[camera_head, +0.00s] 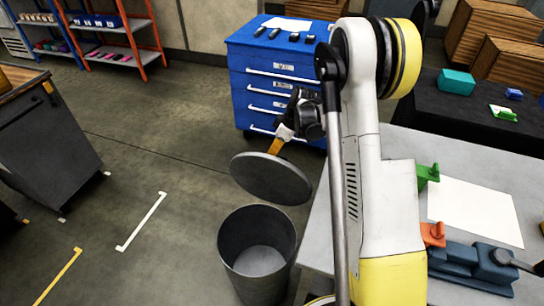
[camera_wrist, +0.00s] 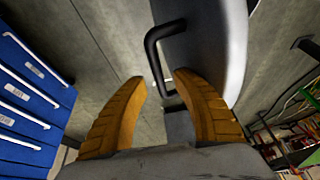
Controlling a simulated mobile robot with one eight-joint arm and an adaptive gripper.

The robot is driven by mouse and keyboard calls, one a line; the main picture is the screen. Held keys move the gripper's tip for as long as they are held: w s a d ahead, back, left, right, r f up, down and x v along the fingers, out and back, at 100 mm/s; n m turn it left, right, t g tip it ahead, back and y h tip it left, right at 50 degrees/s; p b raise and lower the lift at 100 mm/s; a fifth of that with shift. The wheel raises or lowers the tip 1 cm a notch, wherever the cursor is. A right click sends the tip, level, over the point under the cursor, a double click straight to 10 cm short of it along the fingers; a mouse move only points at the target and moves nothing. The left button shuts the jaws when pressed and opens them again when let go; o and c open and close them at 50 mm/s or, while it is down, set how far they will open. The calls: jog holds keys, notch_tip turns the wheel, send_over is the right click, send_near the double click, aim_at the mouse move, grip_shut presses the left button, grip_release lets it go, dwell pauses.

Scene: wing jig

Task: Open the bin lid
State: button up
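The round grey bin (camera_head: 232,240) stands open-topped on the floor, its inside visible. Its dark grey disc lid (camera_head: 268,180) is above the bin mouth, apart from the rim and tilted in the head view. In the wrist view the lid (camera_wrist: 205,45) is at the upper right, with a black bar handle (camera_wrist: 153,48) on its face. My gripper (camera_wrist: 158,78) has its two orange fingers apart; the handle's lower end lies between the tips, nearer the right finger and partly hidden by it. In the head view my gripper (camera_head: 277,146) is just above the lid.
A blue drawer cabinet (camera_head: 255,90) stands behind the bin. A grey worktable (camera_head: 318,235) with clamps is close on the bin's right. A dark cabinet (camera_head: 45,140) stands far left. The floor left of the bin is clear.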

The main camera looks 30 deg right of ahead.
jog(key=shift+a+f, duration=0.1)
jog(key=shift+f, duration=0.15)
grip_shut()
jog(key=w+d+f, duration=0.2)
jog(key=w+d, duration=0.3)
jog(key=shift+w+d+g+y+b, duration=0.25)
jog(key=shift+d+g+y+b, duration=0.1)
jog(key=shift+y+b, duration=0.1)
